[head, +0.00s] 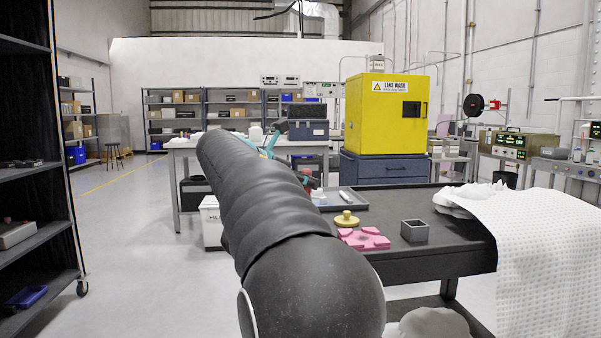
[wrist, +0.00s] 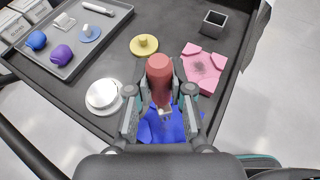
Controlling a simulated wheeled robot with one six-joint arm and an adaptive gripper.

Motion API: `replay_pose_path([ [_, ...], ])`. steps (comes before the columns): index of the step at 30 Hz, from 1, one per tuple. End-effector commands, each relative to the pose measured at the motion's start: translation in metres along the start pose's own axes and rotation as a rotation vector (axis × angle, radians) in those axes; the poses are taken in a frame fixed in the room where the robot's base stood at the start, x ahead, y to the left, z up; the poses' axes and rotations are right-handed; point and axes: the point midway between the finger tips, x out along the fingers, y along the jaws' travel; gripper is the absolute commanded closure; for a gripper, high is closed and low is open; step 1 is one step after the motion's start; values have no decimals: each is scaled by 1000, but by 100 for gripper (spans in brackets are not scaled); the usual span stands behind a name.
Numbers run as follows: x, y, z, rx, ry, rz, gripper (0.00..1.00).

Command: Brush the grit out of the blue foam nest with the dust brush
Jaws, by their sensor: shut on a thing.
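In the wrist view my gripper (wrist: 160,98) is shut on the dust brush (wrist: 158,68), holding it by its red-brown handle. Pale bristles show below the fingers. The blue foam nest (wrist: 187,130) lies beneath the brush and fingers at the front edge of the dark table. My gripper hides much of it, so I cannot tell whether the bristles touch it or whether grit lies in it. A pink foam nest (wrist: 204,68) to the right has a dark speckled patch in its middle; it also shows in the head view (head: 363,239). My arm covers the blue nest in the head view.
A yellow knobbed disc (wrist: 144,45), a square grey cup (wrist: 213,24) and a round white-and-silver piece (wrist: 104,95) stand nearby. A grey tray (wrist: 78,67) holds blue, purple and white items. White cloth (head: 545,245) drapes the table's right end.

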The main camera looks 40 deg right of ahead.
Motion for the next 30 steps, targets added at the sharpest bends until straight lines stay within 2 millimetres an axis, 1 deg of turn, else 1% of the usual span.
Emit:
replay_pose_path([
  [4,-5,1,13,2,0,1,100],
  [9,-8,0,20,0,0,1,100],
  [30,-8,0,20,1,0,0,100],
])
